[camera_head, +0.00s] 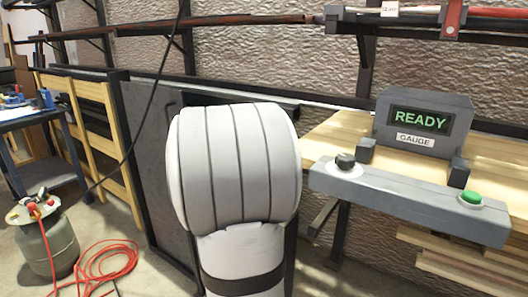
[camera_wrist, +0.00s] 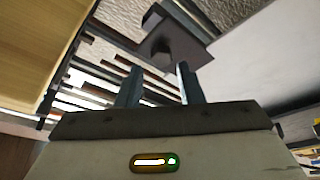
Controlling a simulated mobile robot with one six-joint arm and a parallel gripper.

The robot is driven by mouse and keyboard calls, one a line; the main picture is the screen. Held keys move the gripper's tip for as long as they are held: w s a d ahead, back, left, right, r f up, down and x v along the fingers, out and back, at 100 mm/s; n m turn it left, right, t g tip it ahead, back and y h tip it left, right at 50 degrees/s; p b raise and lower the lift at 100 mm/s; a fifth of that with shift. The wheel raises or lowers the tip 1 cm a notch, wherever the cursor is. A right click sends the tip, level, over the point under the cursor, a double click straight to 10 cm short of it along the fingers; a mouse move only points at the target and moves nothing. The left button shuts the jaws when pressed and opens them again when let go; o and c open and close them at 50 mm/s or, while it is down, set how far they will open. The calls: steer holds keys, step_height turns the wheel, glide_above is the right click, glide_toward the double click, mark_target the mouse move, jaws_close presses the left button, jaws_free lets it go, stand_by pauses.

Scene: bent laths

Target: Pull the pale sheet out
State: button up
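No sheet can be picked out with certainty as the pale one. A broad pale grey surface (camera_wrist: 255,60) fills the right of the wrist view; I cannot tell if it is the sheet. In the wrist view my gripper (camera_wrist: 157,78) is open, its two dark fingers well apart. Nothing is seen held between them. A dark plate with a square block (camera_wrist: 178,48) shows beyond the fingertips; I cannot tell the distance. In the head view my white arm link hides the gripper and what it faces. A grey upright panel (camera_head: 143,115) stands left of the arm.
A gauge box (camera_head: 420,121) reading READY sits on a wooden bench at right. Before it is a grey bar (camera_head: 400,196) with a black knob and green button. Wooden frames (camera_head: 95,125), a gas cylinder (camera_head: 46,240) and a red hose (camera_head: 105,262) are at left.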

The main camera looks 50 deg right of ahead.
steer(key=v, duration=0.3)
steer(key=shift+s+a+f, duration=0.1)
steer(key=shift+a, duration=0.2)
steer(key=shift+o, duration=0.4)
